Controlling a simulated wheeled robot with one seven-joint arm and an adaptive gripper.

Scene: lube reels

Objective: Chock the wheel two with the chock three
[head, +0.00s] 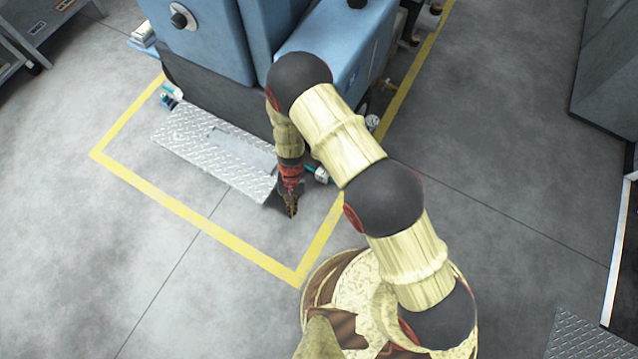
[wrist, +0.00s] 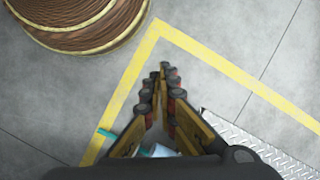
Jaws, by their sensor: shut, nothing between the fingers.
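My gripper (head: 291,210) points down near the floor, just off the near right corner of the blue machine's tread-plate step. In the wrist view its fingers (wrist: 165,72) meet at the tips and hold nothing. A small teal-and-white part (head: 318,174), perhaps a caster, is right beside the gripper in the head view. Teal and white also show behind the fingers in the wrist view (wrist: 160,151). A similar part (head: 172,95) is at the step's far left corner. I cannot tell which is wheel two. I cannot make out chock three.
The blue machine (head: 200,40) stands inside a yellow floor line (head: 190,212). Its tread-plate step (head: 190,140) projects low over the floor. Grey floor is clear to the left and right. A dark cabinet (head: 605,80) is at the right and another tread plate (head: 590,335) at lower right.

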